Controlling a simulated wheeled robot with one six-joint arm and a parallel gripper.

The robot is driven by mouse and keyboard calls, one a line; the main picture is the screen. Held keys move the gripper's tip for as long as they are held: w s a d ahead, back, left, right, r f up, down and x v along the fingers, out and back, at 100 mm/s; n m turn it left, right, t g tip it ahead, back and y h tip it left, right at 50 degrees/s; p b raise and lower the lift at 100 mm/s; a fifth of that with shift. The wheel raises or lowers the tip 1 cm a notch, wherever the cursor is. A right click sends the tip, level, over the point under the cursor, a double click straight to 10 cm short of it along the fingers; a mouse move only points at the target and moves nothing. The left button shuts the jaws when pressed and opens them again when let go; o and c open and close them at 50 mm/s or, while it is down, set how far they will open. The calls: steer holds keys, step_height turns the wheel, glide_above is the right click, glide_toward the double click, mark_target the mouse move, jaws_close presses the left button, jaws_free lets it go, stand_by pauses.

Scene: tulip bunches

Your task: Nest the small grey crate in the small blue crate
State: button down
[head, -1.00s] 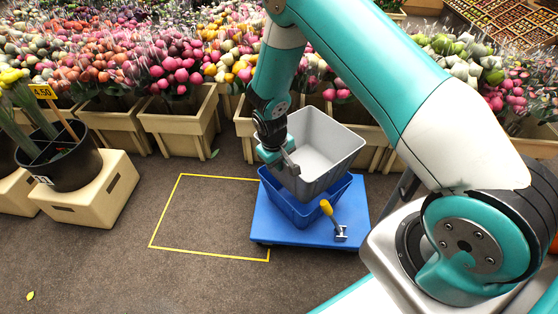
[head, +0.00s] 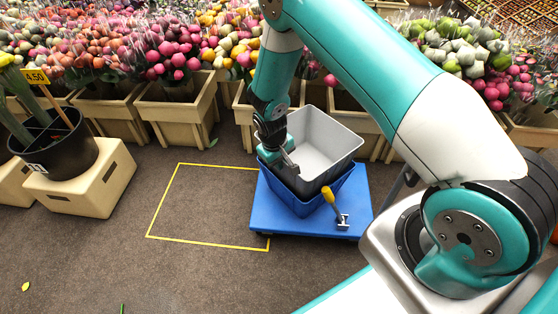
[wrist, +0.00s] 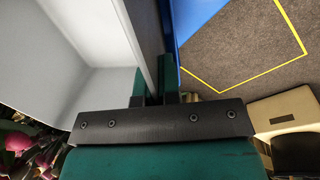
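The small grey crate (head: 322,140) is at the middle right of the head view, upright, with its lower part inside the small blue crate (head: 301,204). Blue shows only as a band below and around the grey walls, so I cannot tell whether the grey base touches the blue floor. My gripper (head: 287,167) is at the grey crate's left wall. In the wrist view its two fingers (wrist: 156,88) stand on either side of the grey wall (wrist: 142,45), shut on it. The blue crate stands on a blue platform (head: 268,216).
A yellow-handled tool (head: 333,205) stands on the platform's front right. A yellow floor outline (head: 200,243) lies empty to the left. Wooden flower boxes (head: 176,106) line the back. A black bucket (head: 58,155) sits on a beige crate (head: 95,190) at left.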

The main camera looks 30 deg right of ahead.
stand_by(0.3)
steer(key=c, duration=0.6)
jaws_free()
step_height(320, 180, up, 17)
steer(key=a+p, duration=0.2)
steer(key=p, duration=0.4)
steer(key=shift+s+a, duration=0.3)
steer(key=shift+a, duration=0.1)
steer(key=shift+r, duration=0.1)
stand_by(0.7)
